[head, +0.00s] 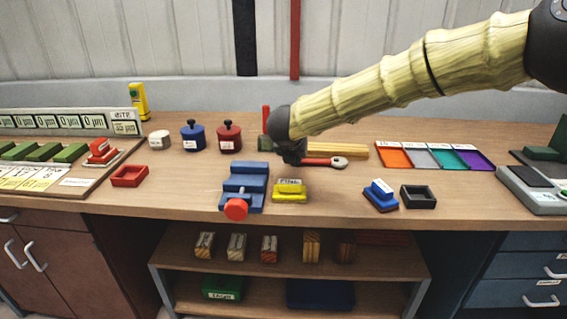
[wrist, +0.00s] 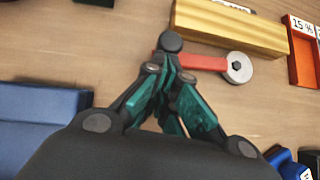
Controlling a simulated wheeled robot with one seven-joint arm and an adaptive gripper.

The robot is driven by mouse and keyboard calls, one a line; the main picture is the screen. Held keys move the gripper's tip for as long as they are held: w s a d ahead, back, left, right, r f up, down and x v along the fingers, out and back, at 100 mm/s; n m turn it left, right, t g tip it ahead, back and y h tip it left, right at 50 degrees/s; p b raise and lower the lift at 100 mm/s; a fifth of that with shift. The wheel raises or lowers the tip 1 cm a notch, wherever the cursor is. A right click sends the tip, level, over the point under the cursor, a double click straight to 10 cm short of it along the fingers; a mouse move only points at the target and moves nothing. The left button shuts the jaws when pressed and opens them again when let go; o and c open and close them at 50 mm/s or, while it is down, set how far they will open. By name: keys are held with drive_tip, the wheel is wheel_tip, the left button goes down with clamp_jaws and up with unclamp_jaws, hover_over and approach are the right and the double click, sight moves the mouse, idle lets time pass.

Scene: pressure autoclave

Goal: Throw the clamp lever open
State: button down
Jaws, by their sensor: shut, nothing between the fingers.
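A red lever (head: 318,161) with a grey round pivot (head: 339,163) lies flat on the bench, its arm pointing left from the pivot. In the wrist view the red lever (wrist: 195,62) runs from the grey pivot (wrist: 238,67) on the right towards my fingertips. A black round knob (wrist: 170,42) shows at its left end, just beyond the fingertips. My gripper (wrist: 163,75) is shut and empty, its teal-padded fingers close by the lever's left end; I cannot tell if they touch. In the head view my gripper (head: 293,157) partly hides that end.
A long yellow block (head: 342,149) lies right behind the lever. A blue vise (head: 245,184) stands to the left and a yellow block (head: 290,190) in front. A dark green block with an upright red part (head: 266,118) is behind my wrist. Coloured trays (head: 435,156) lie right.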

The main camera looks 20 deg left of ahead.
drive_tip(key=shift+w+a+m+h, duration=0.2)
drive_tip(key=shift+w+m+h, duration=0.1)
drive_tip(key=shift+w+m, duration=0.1)
drive_tip(key=shift+r, duration=0.2)
drive_tip(key=shift+r, duration=0.2)
drive_tip(key=p+v, duration=0.3)
drive_tip(key=v, duration=0.6)
drive_tip(key=shift+s+d, duration=0.15)
drive_tip(key=shift+s, duration=0.3)
